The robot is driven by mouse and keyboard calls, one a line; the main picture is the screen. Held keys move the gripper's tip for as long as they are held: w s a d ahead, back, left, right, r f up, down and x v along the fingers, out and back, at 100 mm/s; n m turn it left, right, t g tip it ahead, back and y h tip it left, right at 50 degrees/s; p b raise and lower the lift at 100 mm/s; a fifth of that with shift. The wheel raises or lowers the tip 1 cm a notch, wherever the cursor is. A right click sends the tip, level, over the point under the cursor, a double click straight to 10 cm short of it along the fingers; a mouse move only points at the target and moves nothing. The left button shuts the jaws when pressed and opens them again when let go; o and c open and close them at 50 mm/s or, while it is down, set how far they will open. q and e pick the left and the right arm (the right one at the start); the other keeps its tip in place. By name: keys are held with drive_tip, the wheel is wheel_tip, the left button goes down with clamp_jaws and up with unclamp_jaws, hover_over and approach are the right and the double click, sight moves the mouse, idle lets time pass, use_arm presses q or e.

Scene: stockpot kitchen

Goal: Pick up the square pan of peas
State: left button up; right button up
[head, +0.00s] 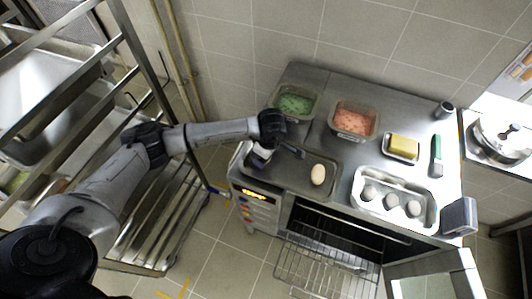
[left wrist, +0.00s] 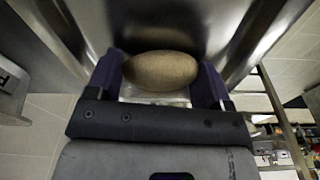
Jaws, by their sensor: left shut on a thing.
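The square pan of peas (head: 296,103) stands at the back left of the steel counter. It is a small metal pan with green contents. My left gripper (head: 262,157) is over the left end of a dark shallow tray, in front of the pan of peas and apart from it. In the left wrist view my left gripper (left wrist: 163,85) is shut on a brown oval thing (left wrist: 160,70), which looks like a potato. The held thing is hidden in the head view. My right gripper is not in view.
The dark tray (head: 300,190) holds a pale oval thing (head: 318,174). A pan with pink contents (head: 354,120), a yellow block in a dish (head: 403,146) and a tray of eggs (head: 368,210) stand to the right. The oven is open, its rack (head: 325,268) out. A shelf rack (head: 165,205) stands left.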

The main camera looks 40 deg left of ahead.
use_arm(q)
drive_tip(key=shift+f, duration=0.15)
drive_tip(key=o, duration=0.9)
drive_tip(key=r, duration=0.4)
drive_tip(key=d+r, duration=0.1)
drive_tip(key=r, duration=0.7)
drive_tip(key=shift+w+d+r, duration=0.1)
drive_tip(key=shift+w+d, duration=0.05)
drive_tip(key=shift+d, duration=0.1)
